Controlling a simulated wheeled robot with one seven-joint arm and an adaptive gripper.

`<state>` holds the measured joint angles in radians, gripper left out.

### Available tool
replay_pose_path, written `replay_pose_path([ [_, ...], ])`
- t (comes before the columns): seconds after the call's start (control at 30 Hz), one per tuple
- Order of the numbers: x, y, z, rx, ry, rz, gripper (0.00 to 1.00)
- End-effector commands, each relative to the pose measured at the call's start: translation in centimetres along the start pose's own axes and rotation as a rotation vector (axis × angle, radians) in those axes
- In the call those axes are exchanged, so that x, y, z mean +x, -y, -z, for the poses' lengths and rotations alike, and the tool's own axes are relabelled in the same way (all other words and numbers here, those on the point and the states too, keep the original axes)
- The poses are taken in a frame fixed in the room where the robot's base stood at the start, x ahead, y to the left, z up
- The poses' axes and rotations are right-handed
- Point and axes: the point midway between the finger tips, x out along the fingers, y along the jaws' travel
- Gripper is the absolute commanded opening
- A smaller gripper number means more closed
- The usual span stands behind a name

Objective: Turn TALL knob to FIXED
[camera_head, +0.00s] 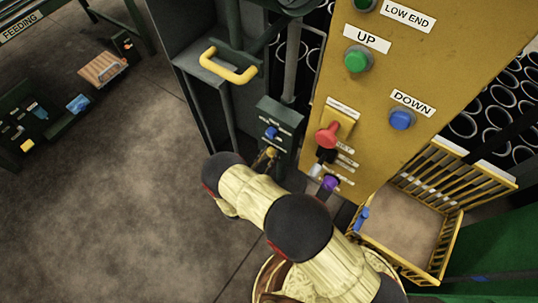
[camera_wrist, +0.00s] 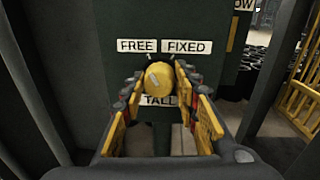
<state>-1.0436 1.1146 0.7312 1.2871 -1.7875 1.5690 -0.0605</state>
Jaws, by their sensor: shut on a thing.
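In the wrist view, the yellow TALL knob (camera_wrist: 158,77) sits on a dark green panel, above its TALL label (camera_wrist: 158,100). The FREE label (camera_wrist: 138,46) is at its upper left and the FIXED label (camera_wrist: 186,47) at its upper right. My gripper (camera_wrist: 160,82) is shut on the knob, one yellow-padded finger on each side. I cannot tell which label the knob points to. In the head view, the green control box (camera_head: 279,130) stands past my wrist, which hides part of its lower end.
Right of the box, a yellow panel (camera_head: 425,60) carries a green UP button (camera_head: 357,59), a blue DOWN button (camera_head: 401,120) and a red knob (camera_head: 328,135). A yellow handle (camera_head: 228,68) is at upper left. A yellow crate (camera_head: 450,165) stands at right.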

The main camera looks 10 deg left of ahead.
Motion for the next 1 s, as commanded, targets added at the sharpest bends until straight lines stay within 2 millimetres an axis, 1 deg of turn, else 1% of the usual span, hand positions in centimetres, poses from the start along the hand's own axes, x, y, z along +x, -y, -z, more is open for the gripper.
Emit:
replay_pose_path([
  [0.23, -0.01, 0.01, 0.06, 0.025, 0.002, 0.0, 0.05],
  [0.47, -0.01, 0.05, 0.19, 0.137, 0.012, 0.001, 0.05],
  [1.0, -0.02, 0.06, 0.35, 0.627, 0.052, 0.003, 0.05],
])
